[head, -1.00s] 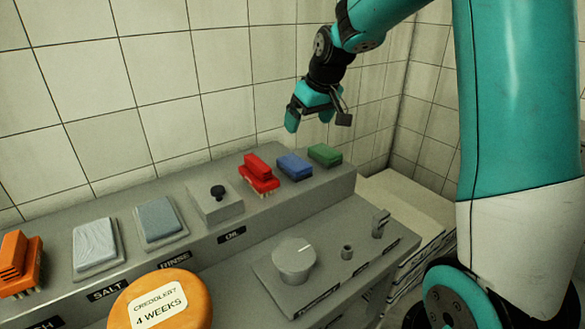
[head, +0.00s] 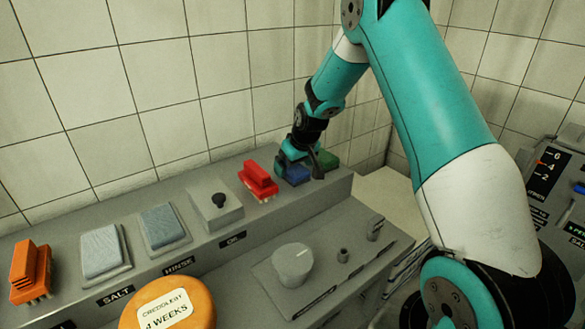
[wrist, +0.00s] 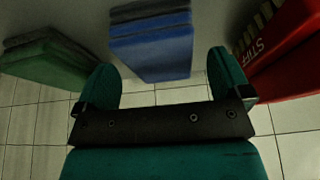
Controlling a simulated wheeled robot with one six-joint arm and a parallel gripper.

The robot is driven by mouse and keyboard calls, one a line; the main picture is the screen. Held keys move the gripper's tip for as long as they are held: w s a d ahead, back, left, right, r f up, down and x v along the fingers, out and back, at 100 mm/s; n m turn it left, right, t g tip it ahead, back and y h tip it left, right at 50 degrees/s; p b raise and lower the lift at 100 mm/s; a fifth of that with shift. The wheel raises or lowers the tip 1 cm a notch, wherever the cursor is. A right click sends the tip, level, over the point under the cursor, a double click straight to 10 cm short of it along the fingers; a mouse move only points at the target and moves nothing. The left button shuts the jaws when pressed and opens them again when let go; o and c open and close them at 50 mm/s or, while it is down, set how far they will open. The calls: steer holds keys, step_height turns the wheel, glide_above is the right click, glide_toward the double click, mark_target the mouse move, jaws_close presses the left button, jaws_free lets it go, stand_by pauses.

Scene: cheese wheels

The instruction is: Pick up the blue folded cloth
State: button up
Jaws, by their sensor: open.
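The blue folded cloth (head: 296,176) lies on the grey ledge between the red brush and the green cloth. In the wrist view the blue cloth (wrist: 151,52) sits just beyond the fingertips, roughly midway between them, with a darker grey layer along one side. My gripper (head: 292,163) is low over the cloth in the head view and partly hides it. In the wrist view my gripper (wrist: 162,80) has its two teal fingers wide apart with nothing held between them.
A red brush (head: 259,180) stands close on the left of the cloth, and a green cloth (head: 325,160) lies close on the right. A grey box with a black knob (head: 219,199) is further left. An orange cheese wheel (head: 168,306) is in front. A tiled wall rises behind.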

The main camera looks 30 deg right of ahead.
steer(key=shift+x, duration=1.15)
steer(key=c, duration=1)
